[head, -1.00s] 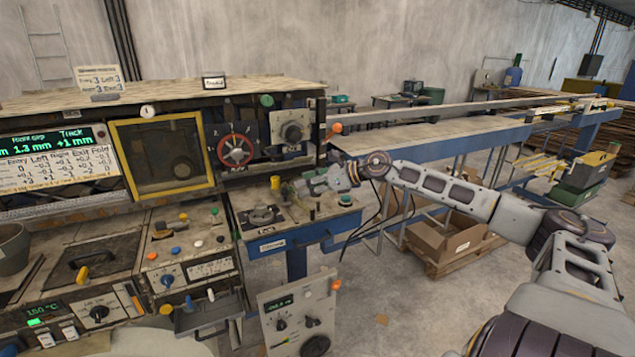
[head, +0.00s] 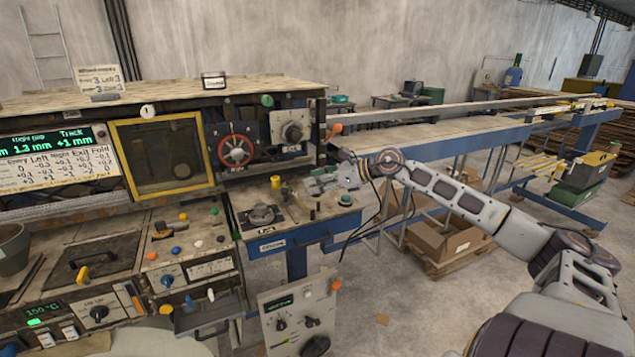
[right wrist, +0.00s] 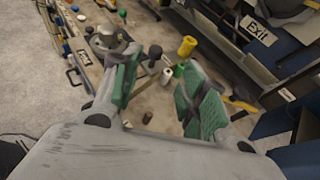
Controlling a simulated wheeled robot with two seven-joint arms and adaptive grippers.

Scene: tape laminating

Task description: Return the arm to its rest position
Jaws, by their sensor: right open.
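My right gripper (head: 322,183) reaches in from the right over the small blue-edged worktable (head: 280,243), beside the machine. In the right wrist view its two green-padded fingers (right wrist: 160,82) are spread apart with nothing held between them. Below and beyond the fingers are a yellow knob (right wrist: 187,46), a small white cylinder (right wrist: 167,76) and a round grey metal part (right wrist: 108,38) on the worktop. The gripper appears above these, though its exact height is hard to tell. My left gripper is not in view.
The laminating machine, with its red handwheel (head: 235,150) and yellow-framed window (head: 163,156), stands left of the gripper. A long blue conveyor table (head: 425,143) runs behind my arm. A control box (head: 298,314) stands in front. A cardboard box (head: 452,236) sits on a pallet.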

